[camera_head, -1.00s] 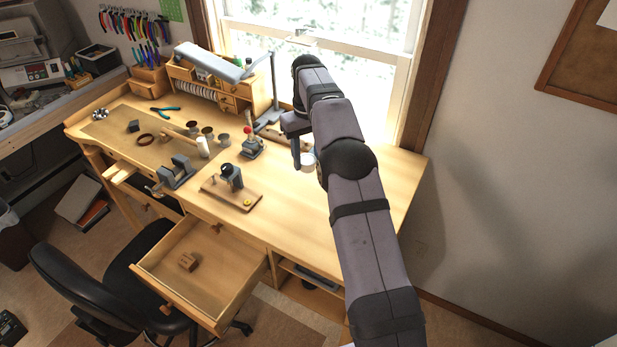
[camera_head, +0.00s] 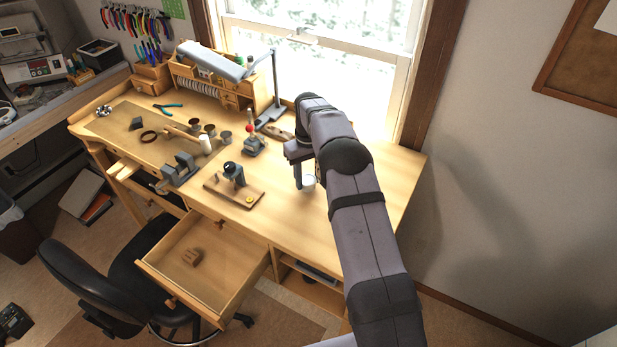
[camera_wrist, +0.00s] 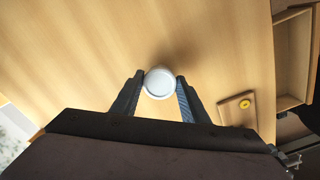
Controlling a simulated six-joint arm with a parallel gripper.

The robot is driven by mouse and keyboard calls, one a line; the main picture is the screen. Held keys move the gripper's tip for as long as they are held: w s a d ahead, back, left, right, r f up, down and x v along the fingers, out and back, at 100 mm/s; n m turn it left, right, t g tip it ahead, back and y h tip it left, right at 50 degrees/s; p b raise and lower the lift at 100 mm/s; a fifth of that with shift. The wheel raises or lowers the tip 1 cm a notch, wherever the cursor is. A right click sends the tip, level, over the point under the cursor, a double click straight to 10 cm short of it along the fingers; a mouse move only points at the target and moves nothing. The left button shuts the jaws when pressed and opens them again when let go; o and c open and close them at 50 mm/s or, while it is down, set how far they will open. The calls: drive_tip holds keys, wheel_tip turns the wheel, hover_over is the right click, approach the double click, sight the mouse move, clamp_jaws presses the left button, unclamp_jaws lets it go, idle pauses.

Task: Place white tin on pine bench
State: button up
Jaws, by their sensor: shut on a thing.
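The white tin (camera_wrist: 159,82) is a small round tin, gripped between the two fingertips of my gripper (camera_wrist: 159,93) in the wrist view. In the head view the tin (camera_head: 309,183) shows as a small white patch beside my gripper (camera_head: 303,178), partly hidden by my arm. The pine bench (camera_head: 290,215) has a pale wooden top, and the tin is over its right part. A dark shadow lies on the wood beside the tin in the wrist view. I cannot tell whether the tin touches the bench top or is just above it.
A wooden board with a small dark tool (camera_head: 233,175) stands left of my gripper. A red-knobbed tool (camera_head: 252,143) and a lamp (camera_head: 213,60) are behind it. An open drawer (camera_head: 205,262) juts out at the front. The bench's right part is clear.

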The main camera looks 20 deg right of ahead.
sight(308, 180)
drive_tip(key=shift+f, duration=0.55)
drive_tip(key=shift+f, duration=0.15)
drive_tip(key=o, duration=1.1)
drive_tip(key=shift+c, duration=0.2)
wheel_tip(308, 180, up, 12)
drive_tip(key=b, duration=0.3)
drive_tip(key=shift+r, duration=0.2)
